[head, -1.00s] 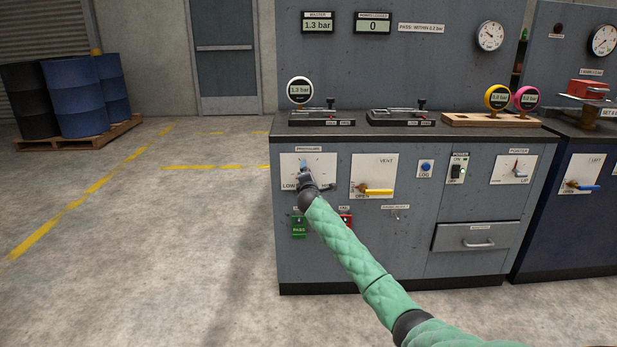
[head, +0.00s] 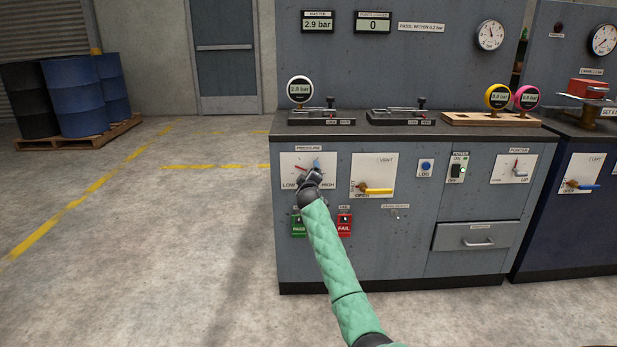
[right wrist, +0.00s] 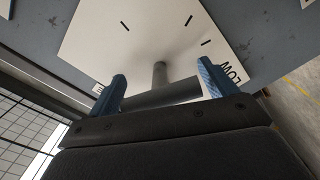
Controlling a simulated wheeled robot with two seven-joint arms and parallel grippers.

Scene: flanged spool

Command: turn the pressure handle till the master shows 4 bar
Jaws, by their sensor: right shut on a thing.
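The master display (head: 318,24) reads 2.9 bar. The pressure panel (head: 291,177) is a white plate marked LOW at left and HIGH at right, with a small red mark on it. My right gripper (head: 315,167) is at the panel and mostly hides the handle in the head view. My left gripper is not in view.
The white-rimmed round gauge (head: 299,90) on the bench reads about 2.8 bar, its digits small. The vent panel (head: 371,168) with its yellow handle (head: 376,191) is just right of the pressure panel. PASS (head: 298,226) and FAIL (head: 344,225) tags are below.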

